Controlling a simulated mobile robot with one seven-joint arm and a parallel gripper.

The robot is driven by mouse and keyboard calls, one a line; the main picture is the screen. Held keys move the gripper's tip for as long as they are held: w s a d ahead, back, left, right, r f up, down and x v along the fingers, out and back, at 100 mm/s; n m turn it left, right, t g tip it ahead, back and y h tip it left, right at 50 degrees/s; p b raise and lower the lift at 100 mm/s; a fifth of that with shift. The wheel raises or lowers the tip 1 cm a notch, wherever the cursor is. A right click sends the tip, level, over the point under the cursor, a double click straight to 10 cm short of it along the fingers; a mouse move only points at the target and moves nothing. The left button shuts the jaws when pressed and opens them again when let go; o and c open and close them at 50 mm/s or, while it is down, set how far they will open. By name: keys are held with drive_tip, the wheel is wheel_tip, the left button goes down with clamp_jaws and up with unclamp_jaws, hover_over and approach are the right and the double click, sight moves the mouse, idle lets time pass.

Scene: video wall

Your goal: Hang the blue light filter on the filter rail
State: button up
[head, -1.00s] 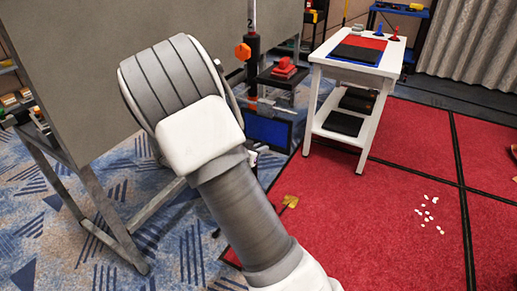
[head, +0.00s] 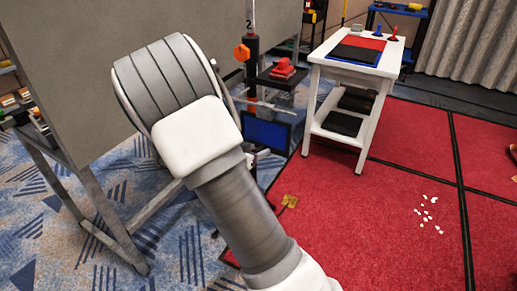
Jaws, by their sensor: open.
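A blue panel in a dark frame (head: 267,133), which looks like the blue light filter, hangs upright just right of my arm. A thin grey bar (head: 272,107) runs along just above it, beside the upright stand, and may be the filter rail. I cannot tell whether the panel is hooked on that bar. My arm's large rounded link fills the middle left and hides what lies behind it. My gripper is not visible, so its place relative to the panel does not show.
A grey panel on metal legs (head: 85,205) stands close on the left. A black stand (head: 252,62) with an orange knob carries a small tray with a red object (head: 283,69). A white two-level table (head: 314,92) stands right of it. The red carpet is mostly open.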

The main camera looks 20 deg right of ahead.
drive_tip(key=p+v, duration=0.6)
drive_tip(key=v, duration=1)
drive_tip(key=w+a+r+n+t+y, duration=0.2)
drive_tip(key=w+a+r+y, duration=0.25)
drive_tip(key=a+y, duration=0.2)
drive_tip(key=s+a+r+n+y, duration=0.35)
drive_tip(key=s+r+y, duration=0.2)
drive_tip(key=r, duration=0.35)
drive_tip(key=s+d+r+n+g+h, duration=0.1)
drive_tip(key=s+d+n+g, duration=0.15)
drive_tip(key=s, duration=0.45)
drive_tip(key=s+d+r+n+g, duration=0.1)
drive_tip(key=s+d, duration=0.3)
drive_tip(key=s, duration=0.3)
drive_tip(key=s+d+r+n+g+h, duration=0.1)
drive_tip(key=s+d+r, duration=0.15)
drive_tip(key=s, duration=0.45)
wheel_tip(320, 180, up, 17)
drive_tip(key=p, duration=1.7)
drive_tip(key=shift+w+a+p, duration=0.15)
drive_tip(key=shift+w+p, duration=0.2)
drive_tip(key=shift+p, duration=0.05)
